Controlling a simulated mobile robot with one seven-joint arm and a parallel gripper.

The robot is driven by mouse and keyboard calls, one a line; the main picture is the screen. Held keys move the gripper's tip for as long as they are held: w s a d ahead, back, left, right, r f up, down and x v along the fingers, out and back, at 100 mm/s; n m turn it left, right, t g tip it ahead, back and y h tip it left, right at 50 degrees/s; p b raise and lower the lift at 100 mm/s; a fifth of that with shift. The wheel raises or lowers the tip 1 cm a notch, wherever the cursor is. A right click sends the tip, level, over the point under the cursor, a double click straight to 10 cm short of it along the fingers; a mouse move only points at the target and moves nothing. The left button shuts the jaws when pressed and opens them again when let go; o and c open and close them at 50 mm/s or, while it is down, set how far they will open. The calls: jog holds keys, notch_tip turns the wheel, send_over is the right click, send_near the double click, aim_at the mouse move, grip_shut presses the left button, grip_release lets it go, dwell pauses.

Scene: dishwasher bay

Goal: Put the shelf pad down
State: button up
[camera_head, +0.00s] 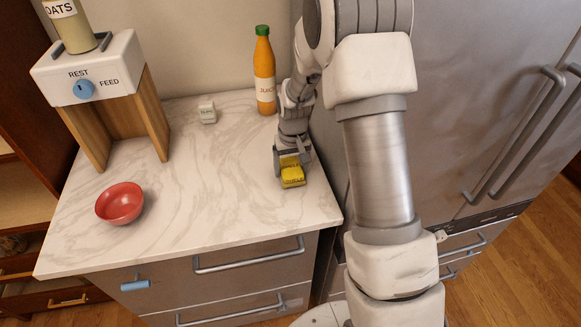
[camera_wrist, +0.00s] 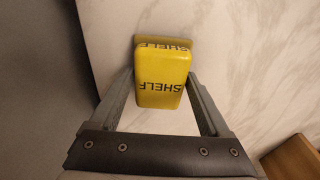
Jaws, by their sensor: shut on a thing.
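The shelf pad (camera_head: 292,175) is a yellow block near the right side of the marble counter. In the wrist view the shelf pad (camera_wrist: 160,82) shows the word SHELF, upside down, on its face. My gripper (camera_head: 290,160) is shut on it, and the two grey fingers (camera_wrist: 161,84) press its sides. The pad is at or just above the counter top; I cannot tell whether it touches.
The marble counter (camera_head: 215,190) is bare around the pad. A red bowl (camera_head: 120,203), a small white block (camera_head: 207,112), an orange juice bottle (camera_head: 264,72) and an oats dispenser (camera_head: 90,75) stand on it. A steel fridge (camera_head: 480,100) is on the right.

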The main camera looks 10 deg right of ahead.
aim_at(292, 170)
jog(key=shift+f, duration=0.4)
jog(key=o, duration=1.3)
notch_tip(292, 170, up, 12)
jog(key=s, duration=0.1)
jog(key=s+r+t, duration=0.2)
jog(key=s+r, duration=1.1)
jog(key=s, duration=0.3)
jog(key=s+r+t, duration=0.1)
jog(key=s, duration=0.4)
jog(key=s+r+t, duration=0.1)
jog(key=s, duration=0.4)
jog(key=shift+a+r, duration=0.1)
jog(key=shift+r, duration=0.05)
